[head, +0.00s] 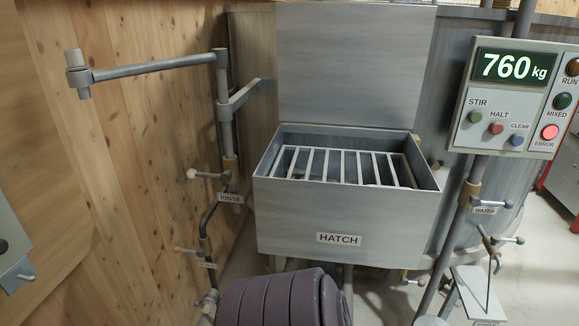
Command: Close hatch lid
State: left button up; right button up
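The hatch box (345,220) is a grey metal bin with a "HATCH" label on its front, in the middle of the head view. Its lid (350,65) is a flat grey panel that stands upright at the back of the box, so the hatch is open. A pale grate of parallel bars (325,165) covers the opening. The lid's top edge reaches the top of the picture. Neither of my grippers shows in the head view.
A jointed pipe arm (150,68) and the rinse pipe stand left of the hatch. A control panel (515,95) reads 760 kg, with its error light lit red. A purple ribbed object (285,300) is below the hatch. Valve handles are at right.

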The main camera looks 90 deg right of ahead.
aim_at(363, 64)
jog(key=z, duration=3.05)
